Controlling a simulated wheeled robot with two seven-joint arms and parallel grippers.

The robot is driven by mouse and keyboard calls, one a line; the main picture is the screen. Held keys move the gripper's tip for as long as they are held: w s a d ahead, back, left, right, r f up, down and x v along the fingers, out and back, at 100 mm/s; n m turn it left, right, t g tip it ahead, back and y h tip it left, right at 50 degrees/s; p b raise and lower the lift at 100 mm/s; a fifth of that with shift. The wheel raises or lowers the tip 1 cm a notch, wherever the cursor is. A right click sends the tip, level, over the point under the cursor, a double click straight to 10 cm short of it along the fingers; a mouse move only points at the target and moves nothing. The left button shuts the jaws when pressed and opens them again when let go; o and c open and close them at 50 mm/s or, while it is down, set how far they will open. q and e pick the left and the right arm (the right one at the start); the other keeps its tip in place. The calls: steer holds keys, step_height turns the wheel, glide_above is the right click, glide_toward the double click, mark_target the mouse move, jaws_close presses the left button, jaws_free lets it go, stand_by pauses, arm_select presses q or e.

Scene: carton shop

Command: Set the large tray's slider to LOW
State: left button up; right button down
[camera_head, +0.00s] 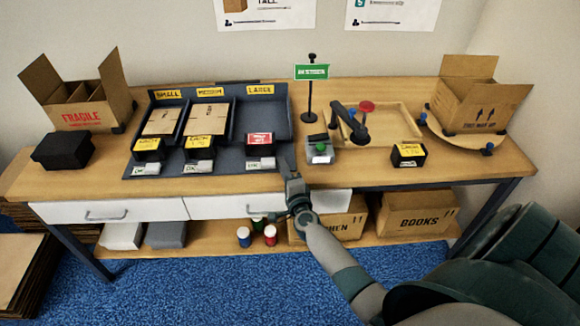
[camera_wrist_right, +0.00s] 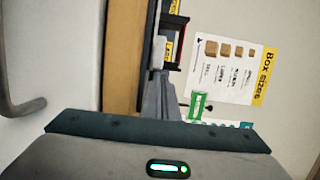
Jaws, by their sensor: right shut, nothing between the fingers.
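The large tray is the right bay of the dark organizer, under the yellow LARGE label (camera_head: 260,90); its floor (camera_head: 268,115) looks empty. At its front stands a dark block with a red and white card (camera_head: 260,139). A small light tag (camera_head: 261,163) sits below it; its lettering looks like OK but is too small to be sure. I cannot make out the slider's position. My right gripper (camera_head: 288,155) is shut and empty, just right of this block at the organizer's front right corner. It also shows in the right wrist view (camera_wrist_right: 163,95). My left gripper is out of view.
The small and medium bays hold flat cartons (camera_head: 205,118) with yellow cards in front. A device with a green button (camera_head: 319,150) and a green sign on a post (camera_head: 312,72) stand right of my gripper. A black block (camera_head: 62,150) lies at left.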

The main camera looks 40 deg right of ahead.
mark_target(265, 165)
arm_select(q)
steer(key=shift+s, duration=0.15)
